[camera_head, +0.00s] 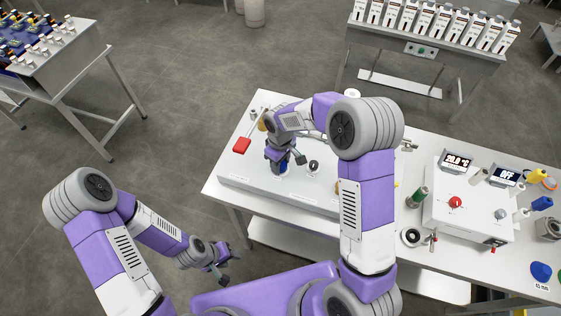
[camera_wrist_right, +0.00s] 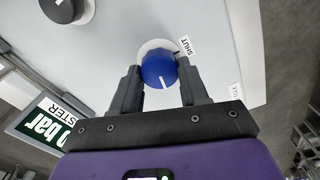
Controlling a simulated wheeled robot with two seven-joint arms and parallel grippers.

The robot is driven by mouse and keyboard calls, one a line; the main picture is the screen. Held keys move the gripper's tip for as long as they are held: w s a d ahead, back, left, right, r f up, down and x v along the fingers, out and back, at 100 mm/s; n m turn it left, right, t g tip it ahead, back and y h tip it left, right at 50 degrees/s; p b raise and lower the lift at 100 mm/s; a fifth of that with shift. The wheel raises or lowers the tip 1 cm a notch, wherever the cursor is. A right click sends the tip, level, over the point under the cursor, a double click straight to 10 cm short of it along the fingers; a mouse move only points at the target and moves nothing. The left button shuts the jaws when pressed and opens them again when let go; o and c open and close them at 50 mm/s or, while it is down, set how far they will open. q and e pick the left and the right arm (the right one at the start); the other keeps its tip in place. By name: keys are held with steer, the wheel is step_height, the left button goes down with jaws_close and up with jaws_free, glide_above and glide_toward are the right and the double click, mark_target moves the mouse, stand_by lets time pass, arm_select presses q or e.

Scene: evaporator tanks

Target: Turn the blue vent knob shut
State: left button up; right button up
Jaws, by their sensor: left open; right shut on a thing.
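The blue vent knob (camera_wrist_right: 158,70) is a round knob on a pale panel, with a white pointer line on its face. In the wrist view the line points toward my gripper, away from the SHUT label (camera_wrist_right: 185,46). My right gripper (camera_wrist_right: 157,75) has one finger on each side of the knob and is shut on it. In the head view my right gripper (camera_head: 285,165) is down at the white panel's (camera_head: 240,183) front left, largely covering the knob. My left gripper (camera_head: 223,264) is open and empty, in front of the table, away from the panel.
A black knob (camera_wrist_right: 62,8) and a bar display (camera_wrist_right: 45,125) sit near the blue knob. To the right stands a control box (camera_head: 465,215) with a red knob. Open floor lies left of the table.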

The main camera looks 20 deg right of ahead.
steer(key=n, duration=0.4)
steer(key=shift+n, duration=0.4)
steer(key=n+p, duration=0.1)
steer(key=n, duration=0.4)
steer(key=shift+r, duration=0.1)
steer(key=n+p, duration=0.1)
steer(key=n, duration=0.4)
steer(key=shift+s+n, duration=0.1)
steer(key=shift+n, duration=0.3)
steer(key=shift+n+p, duration=1)
steer(key=shift+n, duration=1.2)
steer(key=o, duration=1.1)
steer(key=shift+c, duration=0.2)
